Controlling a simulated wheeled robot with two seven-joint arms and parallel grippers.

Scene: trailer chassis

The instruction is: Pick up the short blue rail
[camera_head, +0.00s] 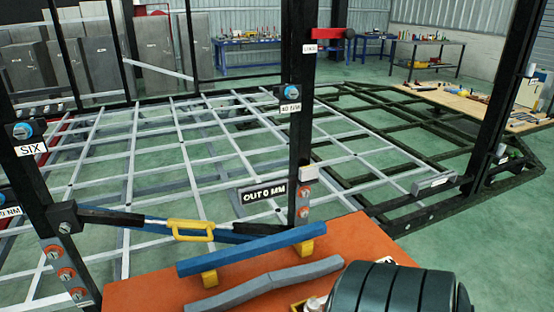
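A short blue rail (252,249) lies across two yellow supports (306,248) on an orange table (150,288). It slants slightly up to the right, and its top and front faces are clear. A slightly bent grey bar (265,284) lies in front of it on the table. A longer blue bar (130,220) with a yellow handle (190,230) runs behind the table's left part. Neither of my grippers shows in the head view, and nothing is seen touching the short blue rail.
A dark grooved, rounded object (395,290) fills the table's front right. A small tray (312,304) is beside it. A black post (301,130) stands just behind the table, another (35,180) at left. A grey trailer grid (180,140) spreads behind. Green floor is open at right.

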